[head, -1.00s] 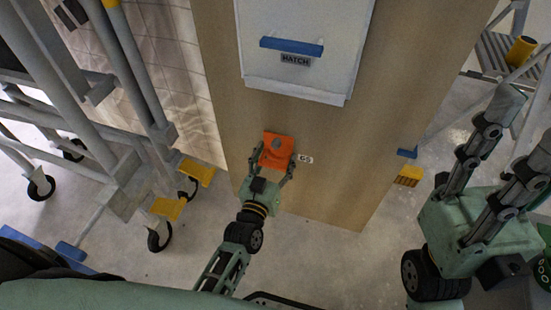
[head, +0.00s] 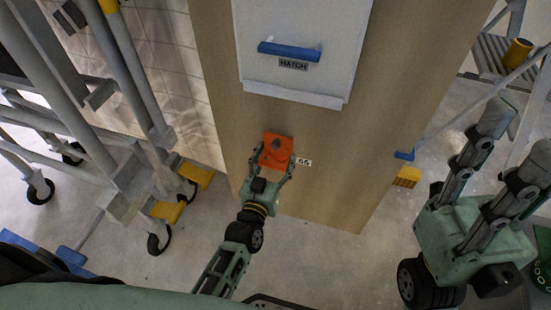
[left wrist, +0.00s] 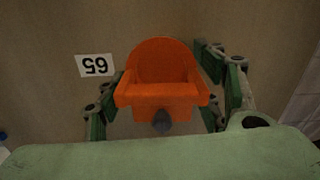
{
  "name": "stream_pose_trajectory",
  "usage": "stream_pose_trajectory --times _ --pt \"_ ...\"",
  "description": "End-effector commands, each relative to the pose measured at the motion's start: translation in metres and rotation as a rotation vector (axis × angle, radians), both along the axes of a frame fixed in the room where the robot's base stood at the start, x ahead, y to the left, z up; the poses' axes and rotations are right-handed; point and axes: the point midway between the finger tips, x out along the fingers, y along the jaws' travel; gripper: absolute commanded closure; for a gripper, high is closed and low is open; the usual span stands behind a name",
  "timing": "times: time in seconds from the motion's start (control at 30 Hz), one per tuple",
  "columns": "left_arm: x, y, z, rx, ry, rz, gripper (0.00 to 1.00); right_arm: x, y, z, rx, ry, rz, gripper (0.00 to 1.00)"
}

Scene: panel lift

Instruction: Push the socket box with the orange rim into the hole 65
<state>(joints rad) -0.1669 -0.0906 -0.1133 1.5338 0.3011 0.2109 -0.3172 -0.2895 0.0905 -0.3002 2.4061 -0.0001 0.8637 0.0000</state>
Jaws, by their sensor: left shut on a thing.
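The orange-rimmed socket box (head: 275,152) is at the wooden panel (head: 225,110), beside the label 65 (head: 304,162). My left gripper (head: 272,170) is shut on the box, with a finger on either side. In the left wrist view the orange box (left wrist: 160,88) sits between the fingers, and the label 65 (left wrist: 95,65) shows upside down to its left. The hole itself is hidden behind the box, and I cannot tell how deep the box sits. My right gripper (head: 515,145) is open and empty at the right, away from the panel.
A white hatch (head: 300,75) with a blue handle (head: 290,50) is above the box on the panel. A wheeled metal frame (head: 110,150) with yellow parts stands at the left. A metal step stand (head: 495,60) is at the upper right. Bare floor lies below the panel.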

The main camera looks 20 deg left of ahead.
Motion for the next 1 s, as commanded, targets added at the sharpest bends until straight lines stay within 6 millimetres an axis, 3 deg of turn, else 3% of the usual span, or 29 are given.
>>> stream_pose_trajectory --times 0.17,0.2,0.43,0.8,1.0 --pt "-0.002 0.0 -0.003 0.005 0.005 0.0 0.86 0.0 0.0 0.0 -0.003 -0.001 0.001 0.6" --pt "-0.002 0.0 -0.003 0.006 0.005 0.0 0.36 0.0 0.001 0.001 -0.003 -0.002 0.001 0.6" --pt "-0.001 0.0 -0.002 0.003 0.003 0.0 0.16 0.0 0.001 0.003 -0.005 -0.013 0.002 0.6" --pt "-0.003 0.0 -0.002 0.002 0.003 0.0 0.16 0.001 0.0 0.001 -0.004 -0.002 0.0 0.6" --pt "-0.029 0.001 -0.002 0.002 0.006 -0.001 0.16 0.001 0.0 0.002 -0.004 -0.004 0.0 0.6"
